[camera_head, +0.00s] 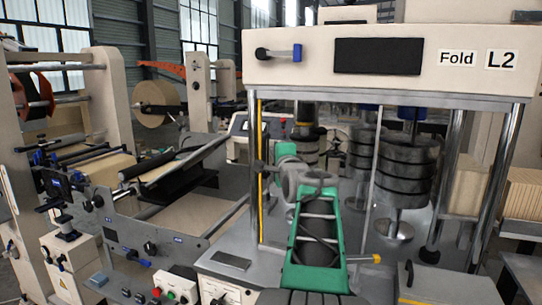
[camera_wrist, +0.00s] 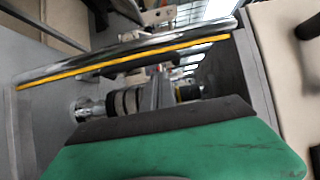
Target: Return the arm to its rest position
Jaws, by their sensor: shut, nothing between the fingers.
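My green and grey arm (camera_head: 316,240) rises from the bottom middle of the head view and is bent at a grey joint. It stands in front of the Fold L2 machine (camera_head: 290,70). My gripper (camera_head: 260,167) is small at the arm's far end, near the machine's left chrome post and yellow strip. It is shut and holds nothing. Its fingertips are hard to make out. In the wrist view a green part of my own with a dark edge fills the bottom. Beyond it are the chrome post (camera_wrist: 130,50), yellow strip (camera_wrist: 125,62) and dark stacked discs (camera_wrist: 125,101).
Stacks of dark discs (camera_head: 405,170) stand inside the machine's frame behind my arm. A right chrome post (camera_head: 508,155) bounds the frame. A roller machine with a control panel (camera_head: 165,245) lies to the left. A yellow-tipped lever (camera_head: 376,258) is right of my arm.

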